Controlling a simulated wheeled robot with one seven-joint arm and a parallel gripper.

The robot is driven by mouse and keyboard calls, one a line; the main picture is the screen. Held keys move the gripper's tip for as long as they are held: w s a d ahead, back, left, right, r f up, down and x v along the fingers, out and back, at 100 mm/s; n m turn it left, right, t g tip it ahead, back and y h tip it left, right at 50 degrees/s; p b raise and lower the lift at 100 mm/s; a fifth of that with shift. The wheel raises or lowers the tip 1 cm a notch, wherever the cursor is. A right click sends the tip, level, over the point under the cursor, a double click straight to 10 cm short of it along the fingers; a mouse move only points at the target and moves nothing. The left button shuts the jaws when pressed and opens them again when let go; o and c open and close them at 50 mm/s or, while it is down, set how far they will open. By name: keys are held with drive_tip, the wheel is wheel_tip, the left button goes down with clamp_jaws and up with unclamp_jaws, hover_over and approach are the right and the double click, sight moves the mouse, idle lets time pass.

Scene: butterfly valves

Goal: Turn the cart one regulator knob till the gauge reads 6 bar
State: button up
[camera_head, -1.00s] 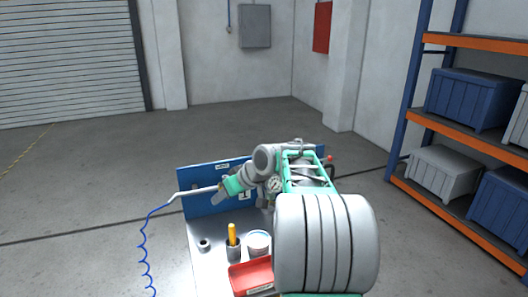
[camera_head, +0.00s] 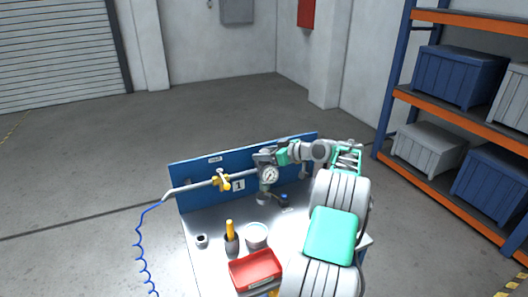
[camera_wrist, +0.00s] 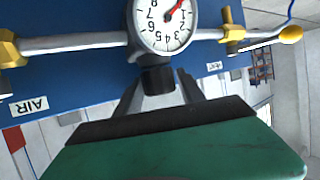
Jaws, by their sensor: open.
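The round white gauge (camera_head: 270,175) sits on the regulator at the cart's blue panel, next to a "1" label. In the wrist view the gauge (camera_wrist: 163,25) appears upside down. Its red needle points up and right, near the low-number end; the exact reading is unclear. The black regulator knob (camera_wrist: 157,78) sticks out from the regulator towards my gripper. My gripper (camera_wrist: 159,82) is open, with one finger on each side of the knob and visible gaps beside it. In the head view my gripper (camera_head: 270,157) reaches the regulator from the right; the knob is hidden there.
A pipe with a yellow valve (camera_head: 221,180) runs left to a coiled blue hose (camera_head: 142,250). On the cart stand a red tray (camera_head: 255,268), a cup with a yellow-handled tool (camera_head: 231,240) and a white-topped tub (camera_head: 256,235). Shelving (camera_head: 465,115) stands right.

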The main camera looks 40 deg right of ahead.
drive_tip(key=shift+c, duration=0.6)
clamp_jaws()
drive_tip(key=shift+f+m+h+b, duration=0.15)
drive_tip(key=shift+m+h+b, duration=0.15)
drive_tip(key=shift+b, duration=0.65)
